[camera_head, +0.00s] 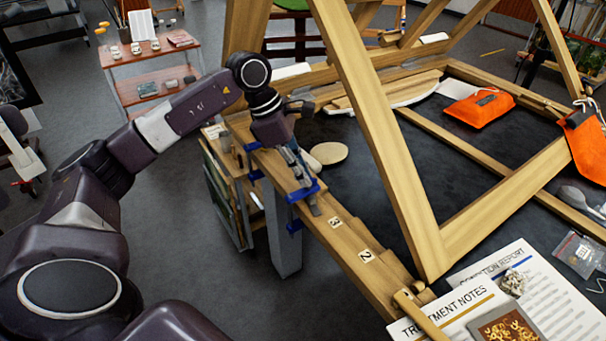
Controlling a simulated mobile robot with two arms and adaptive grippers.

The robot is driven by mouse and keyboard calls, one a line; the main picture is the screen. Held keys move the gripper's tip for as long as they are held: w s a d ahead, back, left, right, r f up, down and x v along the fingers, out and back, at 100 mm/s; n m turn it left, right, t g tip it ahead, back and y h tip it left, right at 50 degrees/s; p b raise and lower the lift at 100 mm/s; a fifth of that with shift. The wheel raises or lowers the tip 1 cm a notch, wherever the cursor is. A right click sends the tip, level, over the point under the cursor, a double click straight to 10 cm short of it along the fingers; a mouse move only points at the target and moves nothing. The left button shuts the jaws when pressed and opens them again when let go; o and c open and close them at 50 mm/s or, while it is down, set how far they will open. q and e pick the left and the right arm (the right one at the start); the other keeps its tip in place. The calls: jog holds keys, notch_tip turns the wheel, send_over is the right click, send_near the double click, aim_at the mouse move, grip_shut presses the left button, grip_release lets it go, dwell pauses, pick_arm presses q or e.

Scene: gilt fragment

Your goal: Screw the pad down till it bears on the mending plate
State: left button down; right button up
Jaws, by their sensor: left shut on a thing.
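A blue clamp (304,191) sits over the wooden beam (346,240), with another blue part of it lower at the beam's side. My left gripper (297,170) points down at this clamp from above and is shut on its upper part. The fingers hide what they hold, and the clamp's pad is too small to make out. A narrow grey metal strip (314,208), which looks like the mending plate, lies on the beam beside the clamp. I cannot tell whether the pad touches it. My right gripper is not in view.
A second blue clamp (254,146) is at the beam's far end. A wooden A-shaped frame (385,150) rises to the right of my arm. A round pale disc (329,153) lies on the dark surface. Printed sheets (530,280) cover the near right.

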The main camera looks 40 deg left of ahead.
pick_arm(q)
jog(key=shift+w+a+r+m, duration=0.1)
jog(key=shift+m, duration=0.5)
jog(key=c, duration=2.1)
grip_release()
jog(key=v, duration=1.2)
jog(key=shift+w+a, duration=0.1)
jog(key=shift+w, duration=0.1)
